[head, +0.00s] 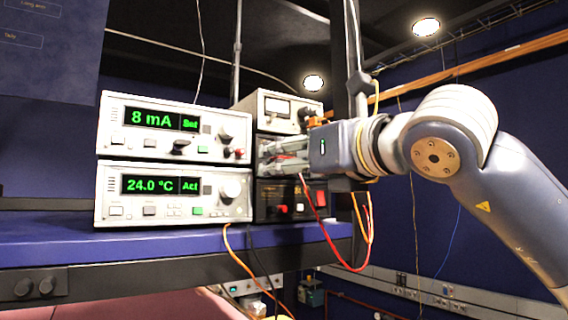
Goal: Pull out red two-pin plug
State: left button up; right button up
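My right gripper (268,158) reaches in from the right, in front of the right-hand stack of instruments. Its two fingers point left and show one above the other; whether they hold anything between them is too small to tell. A red cable (329,258) rises to just below the fingers and loops down past the shelf edge. Its upper end, where a plug would be, is hidden or too small to make out. Red parts (281,209) show on the black lower unit (270,190) below the gripper. My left gripper is not in view.
Two white instruments are stacked on the blue shelf (180,246): the upper (155,155) reads 8 mA, the lower (130,213) 24.0 °C. A meter unit (275,104) stands behind my gripper. A dark post (340,60) rises close by. Orange and black cables hang over the shelf edge.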

jog(key=shift+c, duration=0.6)
grip_shut()
jog(key=shift+b+v, duration=1.85)
jog(key=shift+v, duration=1.1)
